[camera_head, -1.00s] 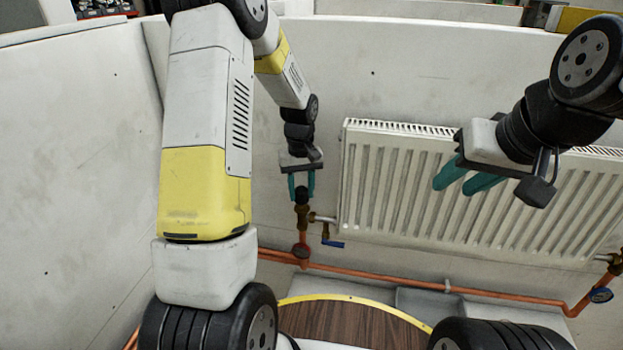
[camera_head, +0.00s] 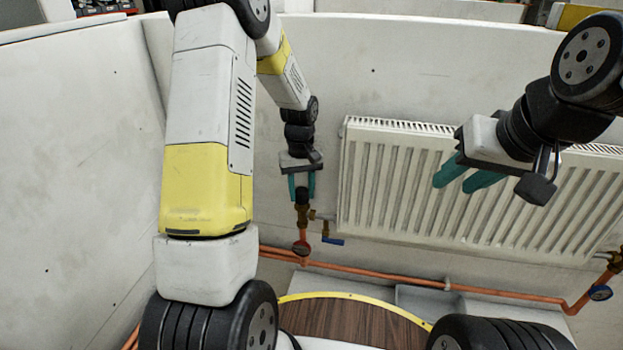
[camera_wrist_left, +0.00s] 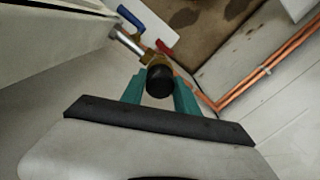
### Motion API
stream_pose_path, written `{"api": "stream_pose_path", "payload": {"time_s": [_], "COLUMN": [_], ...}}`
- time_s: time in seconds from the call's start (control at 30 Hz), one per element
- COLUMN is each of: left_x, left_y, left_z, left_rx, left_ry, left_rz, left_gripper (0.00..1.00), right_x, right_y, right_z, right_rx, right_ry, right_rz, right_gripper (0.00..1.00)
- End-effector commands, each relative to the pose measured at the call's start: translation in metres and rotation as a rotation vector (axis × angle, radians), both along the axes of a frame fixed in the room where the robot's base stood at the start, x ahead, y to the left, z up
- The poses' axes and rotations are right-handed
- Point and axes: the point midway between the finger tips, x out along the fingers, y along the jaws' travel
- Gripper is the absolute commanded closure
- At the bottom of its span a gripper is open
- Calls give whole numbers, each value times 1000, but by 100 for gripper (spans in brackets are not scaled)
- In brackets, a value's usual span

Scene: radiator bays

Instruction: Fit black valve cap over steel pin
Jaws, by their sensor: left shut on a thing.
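The black valve cap (camera_head: 302,195) is between the teal fingers of my left gripper (camera_head: 302,188), at the top of the brass valve (camera_head: 302,213) left of the radiator. In the left wrist view the black cap (camera_wrist_left: 159,82) sits between the fingers of my left gripper (camera_wrist_left: 160,92), in line with the brass valve body (camera_wrist_left: 154,58). The steel pin is hidden, so I cannot tell how far the cap is over it. My right gripper (camera_head: 466,177) is in front of the radiator, its teal fingers apart with nothing seen between them.
The white ribbed radiator (camera_head: 400,190) stands right of the valve. Copper pipes (camera_head: 390,280) run low along the wall. A blue lever (camera_head: 333,241) sticks out beside the valve. A red lever (camera_wrist_left: 165,47) shows in the left wrist view. Bare wall lies to the left.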

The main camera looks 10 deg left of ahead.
Motion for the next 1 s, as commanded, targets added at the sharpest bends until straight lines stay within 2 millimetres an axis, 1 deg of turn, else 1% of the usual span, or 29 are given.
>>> {"api": "stream_pose_path", "payload": {"time_s": [0.5, 1.0], "left_x": [0, 0], "left_y": [0, 0], "left_z": [-11, -12], "left_rx": [0, 0], "left_ry": [1, 0], "left_rz": [0, 0], "left_gripper": [100, 100], "right_x": [0, 0], "right_y": [0, 0], "right_z": [0, 0], "right_rx": [0, 0], "right_ry": [0, 0], "right_rz": [0, 0], "right_gripper": [64, 64]}}
